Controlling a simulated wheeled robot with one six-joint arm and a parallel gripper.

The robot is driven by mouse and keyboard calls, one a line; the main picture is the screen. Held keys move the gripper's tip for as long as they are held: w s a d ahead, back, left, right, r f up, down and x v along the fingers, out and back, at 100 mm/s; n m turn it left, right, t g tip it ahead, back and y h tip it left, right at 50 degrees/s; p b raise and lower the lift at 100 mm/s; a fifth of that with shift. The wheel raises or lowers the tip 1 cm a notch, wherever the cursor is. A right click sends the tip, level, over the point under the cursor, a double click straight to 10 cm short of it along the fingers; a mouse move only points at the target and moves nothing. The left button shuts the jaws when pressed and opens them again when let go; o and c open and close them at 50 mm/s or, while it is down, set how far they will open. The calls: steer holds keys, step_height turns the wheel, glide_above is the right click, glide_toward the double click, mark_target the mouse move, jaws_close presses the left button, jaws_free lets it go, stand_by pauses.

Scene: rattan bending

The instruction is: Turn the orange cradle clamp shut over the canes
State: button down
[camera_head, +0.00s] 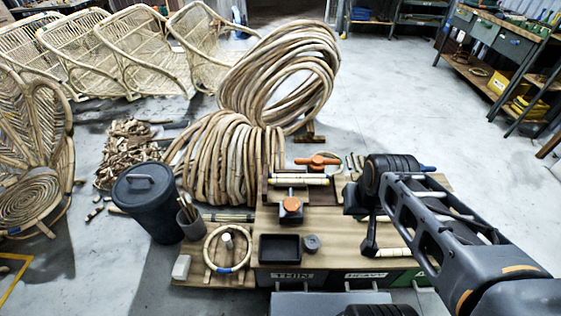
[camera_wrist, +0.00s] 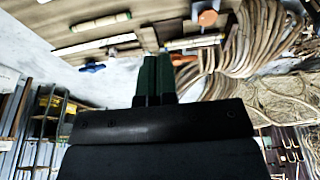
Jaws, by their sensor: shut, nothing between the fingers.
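The orange cradle clamp (camera_head: 318,160) is a flat orange piece with a rounded middle. It lies at the back of the workbench, just behind the pale canes (camera_head: 298,180) and roughly along them, not visibly across them. In the wrist view, an orange part (camera_wrist: 183,58) shows partly behind my fingers, and the canes (camera_wrist: 193,42) show right of the fingertips. An orange-topped block (camera_head: 290,204) stands in front of the canes. My gripper (camera_wrist: 158,58) is shut and empty, its dark green fingers together. In the head view, my arm reaches in right of the clamp; the fingertips are hard to make out.
Rattan coils (camera_head: 222,160) stand close behind the bench. A black tray (camera_head: 280,248), a small grey pot (camera_head: 311,243) and a cane ring (camera_head: 211,250) lie in front. A dark bin (camera_head: 149,200) stands left. The floor right of the bench is clear.

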steer(key=shift+w+a, duration=0.15)
steer(key=shift+w, duration=0.15)
steer(key=w+a+f+m+t+b, duration=0.2)
steer(key=w+f+m+b, duration=0.4)
steer(key=w+f, duration=0.3)
steer(key=w+a+f+m+t+b, duration=0.3)
steer(key=w+f+m+b, duration=0.3)
steer(key=w+f, duration=0.4)
steer(key=w+a+f+m+t+b, duration=0.2)
steer(key=w+f+m+t+b, duration=0.2)
steer(key=w+f, duration=0.5)
steer(key=w+m+b, duration=0.2)
steer(key=w, duration=0.1)
steer(key=shift+w+a+f+t, duration=0.2)
steer(key=shift+f+t, duration=0.1)
steer(key=shift+f, duration=0.1)
